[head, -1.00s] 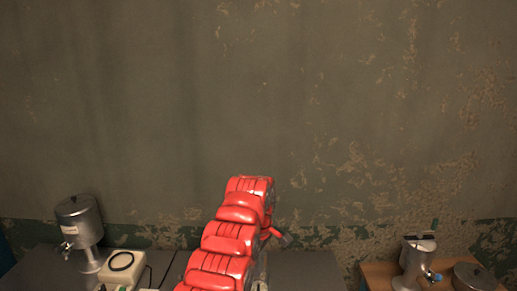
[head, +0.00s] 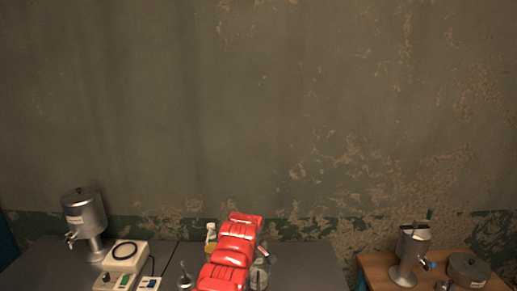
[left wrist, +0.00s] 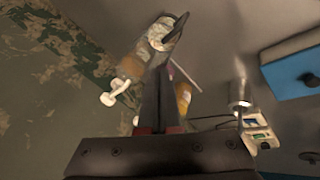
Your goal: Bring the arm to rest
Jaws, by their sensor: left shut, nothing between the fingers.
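My left arm shows as a red segmented arm (head: 232,258) rising from the bottom middle in the head view. It has no object in its grasp. In the left wrist view, my left gripper (left wrist: 162,75) has its dark fingers together, with nothing between them. In the head view the gripper is mostly hidden by the arm, with only a grey part showing at its right side. The fingers appear in front of the bench items in the wrist view; whether they touch any of them I cannot tell. My right gripper is not in view.
A grey bench (head: 310,262) holds a steel dispenser (head: 84,214), a white device with a black ring (head: 125,256) and a white-capped bottle (head: 211,232) close to the arm. A wooden table (head: 376,268) at right holds a metal apparatus (head: 411,248) and a round pot (head: 467,268).

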